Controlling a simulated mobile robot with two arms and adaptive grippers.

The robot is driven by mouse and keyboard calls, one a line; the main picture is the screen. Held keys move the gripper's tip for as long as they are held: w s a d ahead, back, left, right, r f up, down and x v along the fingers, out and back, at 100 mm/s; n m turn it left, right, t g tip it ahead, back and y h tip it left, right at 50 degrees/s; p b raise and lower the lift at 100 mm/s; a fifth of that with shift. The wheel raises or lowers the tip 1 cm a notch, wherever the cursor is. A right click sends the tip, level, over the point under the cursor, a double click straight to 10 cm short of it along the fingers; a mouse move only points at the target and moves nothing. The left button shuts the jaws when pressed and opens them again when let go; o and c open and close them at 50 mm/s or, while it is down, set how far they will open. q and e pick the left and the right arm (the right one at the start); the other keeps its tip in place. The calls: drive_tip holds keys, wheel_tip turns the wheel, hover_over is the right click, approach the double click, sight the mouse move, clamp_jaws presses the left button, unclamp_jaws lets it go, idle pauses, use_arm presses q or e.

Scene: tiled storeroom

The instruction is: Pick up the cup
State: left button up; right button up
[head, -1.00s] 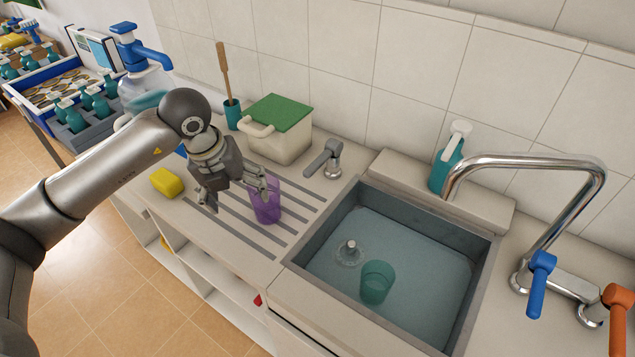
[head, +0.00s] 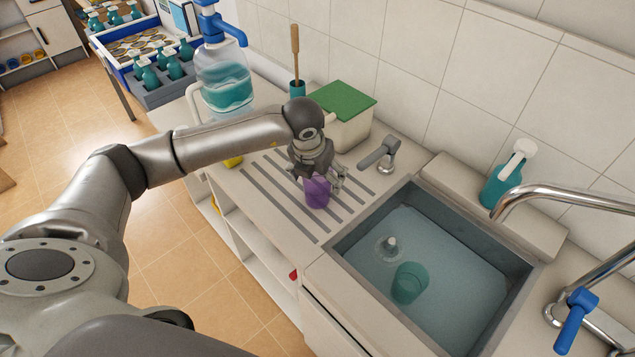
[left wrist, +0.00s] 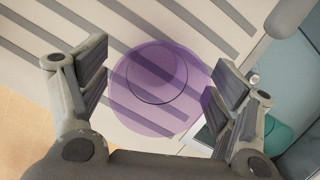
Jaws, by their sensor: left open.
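A see-through purple cup (head: 317,191) stands on the grooved drainboard (head: 268,192) left of the sink. My left gripper (head: 322,180) is over it, pointing down, with its fingers open around the cup's upper part. In the left wrist view the purple cup (left wrist: 160,88) lies between the two spread fingers of my left gripper (left wrist: 160,95), with a gap on the left; the right finger overlaps its edge. A teal see-through cup (head: 409,283) stands in the sink. My right gripper is not in view.
The sink (head: 480,250) with a chrome tap (head: 560,195) is to the right. A white container with a green lid (head: 345,118) and a grey lever tap (head: 380,153) stand close behind the gripper. A soap bottle (head: 506,178) stands behind the sink.

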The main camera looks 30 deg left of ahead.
use_arm(q)
drive_tip(key=shift+x, duration=1.2)
drive_tip(key=c, duration=0.9)
drive_tip(key=shift+r, duration=0.1)
